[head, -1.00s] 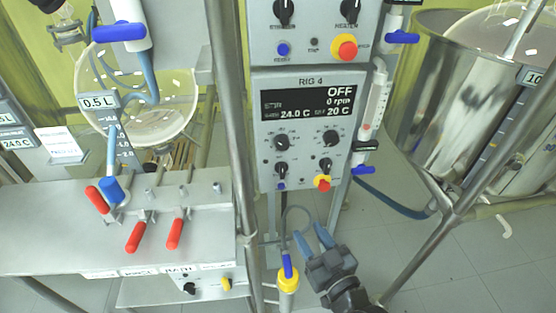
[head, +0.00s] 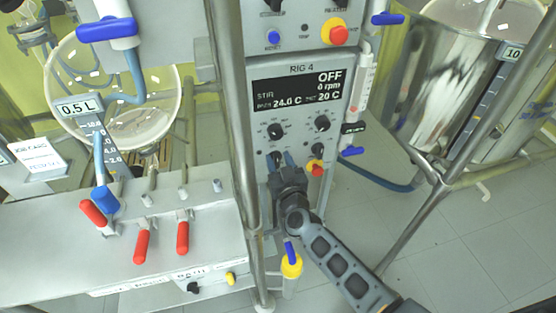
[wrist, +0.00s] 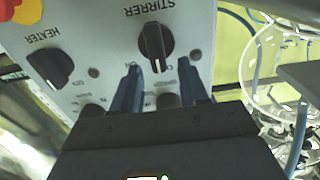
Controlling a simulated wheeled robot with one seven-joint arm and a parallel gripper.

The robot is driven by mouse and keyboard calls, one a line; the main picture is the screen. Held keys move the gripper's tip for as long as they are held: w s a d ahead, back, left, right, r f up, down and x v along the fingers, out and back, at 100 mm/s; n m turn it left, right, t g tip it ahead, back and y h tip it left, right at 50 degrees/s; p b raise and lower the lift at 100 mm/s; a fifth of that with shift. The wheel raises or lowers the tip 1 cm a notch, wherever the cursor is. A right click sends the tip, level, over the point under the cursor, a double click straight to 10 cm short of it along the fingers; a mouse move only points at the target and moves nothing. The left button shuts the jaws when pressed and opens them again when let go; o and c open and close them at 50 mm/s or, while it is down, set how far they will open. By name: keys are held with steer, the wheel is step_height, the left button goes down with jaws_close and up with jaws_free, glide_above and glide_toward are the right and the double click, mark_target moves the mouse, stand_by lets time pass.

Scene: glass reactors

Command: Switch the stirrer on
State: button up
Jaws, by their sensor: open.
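The grey RIG 4 control panel (head: 300,75) stands in the middle of the head view. Its display (head: 298,92) reads OFF beside STIR. The black stirrer knob (wrist: 155,45) shows under its STIRRER label in the wrist view, with its white pointer line roughly upright there. My gripper (wrist: 160,72) is open and empty. Its two blue-grey fingers point at the panel, one to each side of the stirrer knob's line, with the tips just short of it. In the head view my gripper (head: 281,162) largely covers the lower left knob.
The black heater knob (wrist: 47,70) is beside the stirrer knob. A red-and-yellow stop button (head: 316,168) is low on the panel. A steel post (head: 232,130) stands close left. A blue-and-yellow valve (head: 291,262) is below. Red-handled valves (head: 142,246) are on the left bench.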

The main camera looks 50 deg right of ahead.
steer(key=shift+w+d, duration=0.35)
steer(key=shift+w, duration=0.15)
steer(key=shift+s, duration=0.1)
steer(key=c, duration=0.8)
